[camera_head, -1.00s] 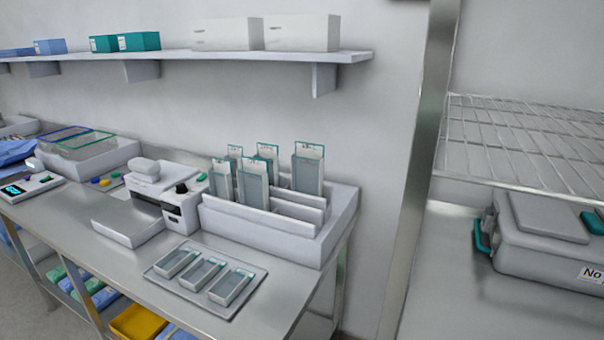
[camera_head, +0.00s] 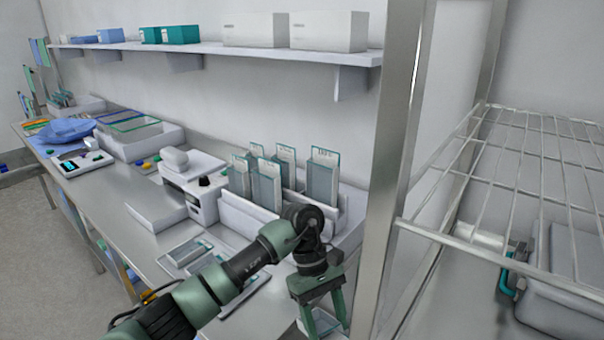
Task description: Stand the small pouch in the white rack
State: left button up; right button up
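The white rack (camera_head: 239,217) stands on the steel counter, its right part partly hidden behind my arm. Several clear pouches with teal edges stand upright in it, one of them at its right (camera_head: 322,176). I cannot tell which, if any, is the small pouch. My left gripper (camera_head: 324,326) points down in front of the rack, at the bottom edge of the picture. The fingertips are close to the picture edge. My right gripper is not in view.
A white sealing machine (camera_head: 197,190) stands left of the rack. A steel post (camera_head: 398,150) and wire shelf (camera_head: 520,170) stand at right. A wall shelf (camera_head: 210,47) holds boxes.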

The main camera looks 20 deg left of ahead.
pick_arm(q)
jog(key=w+a+r+n+t+h+p, duration=0.2)
jog(key=w+a+r+n+t+h, duration=0.1)
jog(key=w+r+n+t, duration=0.6)
jog(key=w+a+r+n+t+h+p, duration=0.35)
jog(key=w+r+n+t, duration=0.25)
jog(key=w+r+n, duration=0.45)
jog(key=w+a+n+t+y, duration=0.3)
jog(key=w+a+t+y, duration=0.15)
jog(key=a, duration=0.25)
jog(key=shift+t, duration=0.45)
jog(key=shift+a+f+b, duration=0.15)
jog(key=shift+f+b, duration=3.85)
jog(key=shift+f, duration=0.6)
jog(key=o, duration=1.5)
